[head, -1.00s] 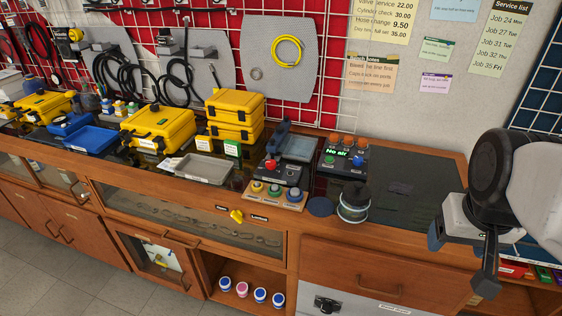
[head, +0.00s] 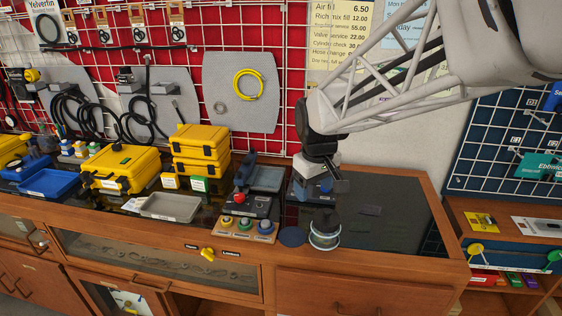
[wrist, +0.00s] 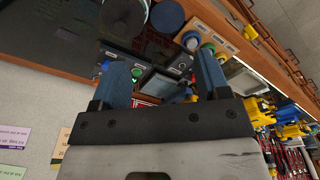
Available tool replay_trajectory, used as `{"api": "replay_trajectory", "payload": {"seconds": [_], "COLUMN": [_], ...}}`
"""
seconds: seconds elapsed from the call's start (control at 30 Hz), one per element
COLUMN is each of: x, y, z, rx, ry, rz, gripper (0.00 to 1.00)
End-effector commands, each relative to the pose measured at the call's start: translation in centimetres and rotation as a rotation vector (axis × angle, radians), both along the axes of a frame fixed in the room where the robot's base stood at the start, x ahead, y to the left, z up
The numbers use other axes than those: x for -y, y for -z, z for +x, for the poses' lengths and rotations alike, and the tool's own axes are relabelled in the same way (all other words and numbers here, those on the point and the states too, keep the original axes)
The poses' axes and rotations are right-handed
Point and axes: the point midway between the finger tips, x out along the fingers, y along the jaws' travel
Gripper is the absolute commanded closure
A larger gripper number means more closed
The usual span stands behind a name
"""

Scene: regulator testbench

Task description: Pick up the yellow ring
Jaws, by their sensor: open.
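A small yellow ring (head: 227,221) sits at the left end of a wooden block (head: 243,233), beside a green ring (head: 246,225) and a blue ring (head: 265,228), around or under darker knobs. The yellow ring appears small and partly unclear in the wrist view (wrist: 221,57). My gripper (head: 334,185) hangs above the back of the bench, to the right of and higher than the rings. In the wrist view my gripper (wrist: 160,72) has its two blue fingers wide apart with nothing held between them.
A black-topped jar (head: 324,232) and blue disc (head: 292,237) stand right of the block. A control box with a red knob (head: 240,198) is behind it. A grey tray (head: 170,208) and yellow cases (head: 200,150) lie left. The dark mat (head: 385,222) looks largely clear. A yellow hose coil (head: 248,86) hangs on the wall.

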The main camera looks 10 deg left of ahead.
Motion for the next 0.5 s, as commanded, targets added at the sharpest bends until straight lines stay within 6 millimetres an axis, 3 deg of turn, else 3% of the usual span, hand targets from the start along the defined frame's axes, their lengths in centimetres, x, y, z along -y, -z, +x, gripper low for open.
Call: {"api": "replay_trajectory", "payload": {"seconds": [0.2, 0.5], "x": [-6.6, -16.1], "y": [2.8, 7.4], "z": [3.2, 6.1], "rx": [-0.025, -0.053], "ry": [-0.148, -0.35], "rz": [-0.017, -0.038], "gripper": [0.31, 0.31]}}
